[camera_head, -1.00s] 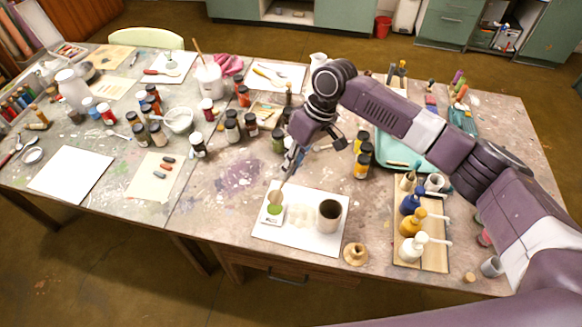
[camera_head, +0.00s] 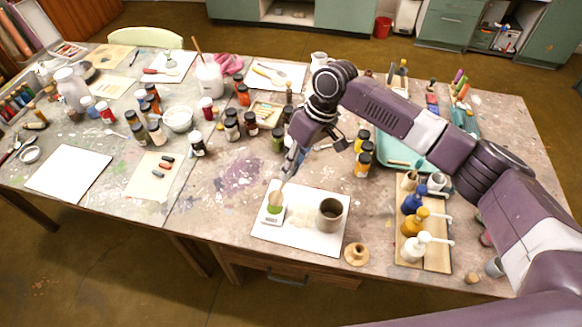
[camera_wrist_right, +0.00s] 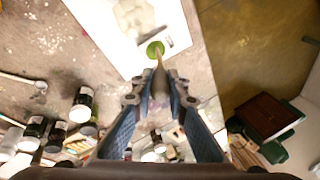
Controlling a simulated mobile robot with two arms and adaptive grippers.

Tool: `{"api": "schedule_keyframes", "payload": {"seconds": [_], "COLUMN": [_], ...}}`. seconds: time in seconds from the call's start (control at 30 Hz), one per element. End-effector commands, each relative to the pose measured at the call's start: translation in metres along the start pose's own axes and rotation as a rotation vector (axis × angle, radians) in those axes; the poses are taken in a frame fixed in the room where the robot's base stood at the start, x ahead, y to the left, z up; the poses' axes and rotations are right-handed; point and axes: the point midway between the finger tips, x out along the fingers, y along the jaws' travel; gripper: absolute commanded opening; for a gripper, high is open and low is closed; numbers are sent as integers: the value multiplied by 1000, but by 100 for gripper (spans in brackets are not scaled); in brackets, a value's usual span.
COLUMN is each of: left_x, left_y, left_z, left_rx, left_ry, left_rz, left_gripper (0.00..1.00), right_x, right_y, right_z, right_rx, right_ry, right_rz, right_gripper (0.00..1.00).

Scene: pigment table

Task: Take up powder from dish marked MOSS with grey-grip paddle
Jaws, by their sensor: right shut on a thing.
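My right gripper (camera_head: 293,163) is shut on a paddle (camera_head: 278,196) and points it down over the white board; the paddle also shows in the right wrist view (camera_wrist_right: 159,72), between the fingers (camera_wrist_right: 160,98). The paddle's tip is at a small dish of green powder (camera_head: 275,209), which stands on the board's left part. This dish shows as a green round in the right wrist view (camera_wrist_right: 154,48). I cannot tell whether the tip touches the powder. My left gripper is out of view.
The white board (camera_head: 318,247) also bears a grey cup (camera_head: 330,214) and a pale patch beside the dish. A wooden stand (camera_head: 356,254) is just right of it. Pump bottles (camera_head: 413,247) stand on a wooden tray farther right. Several jars stand behind; bare table lies left of the board.

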Motion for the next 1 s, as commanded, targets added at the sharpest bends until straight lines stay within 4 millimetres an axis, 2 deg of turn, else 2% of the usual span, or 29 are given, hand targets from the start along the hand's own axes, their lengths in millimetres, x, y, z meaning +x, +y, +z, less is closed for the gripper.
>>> {"api": "schedule_keyframes", "payload": {"seconds": [1.0], "left_x": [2], "left_y": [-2], "left_z": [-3], "left_rx": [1], "left_ry": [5], "left_rz": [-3], "left_gripper": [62], "right_x": [12], "right_y": [3], "right_z": [2], "right_rx": [0], "right_ry": [0], "right_rz": [-1], "right_gripper": [0]}}
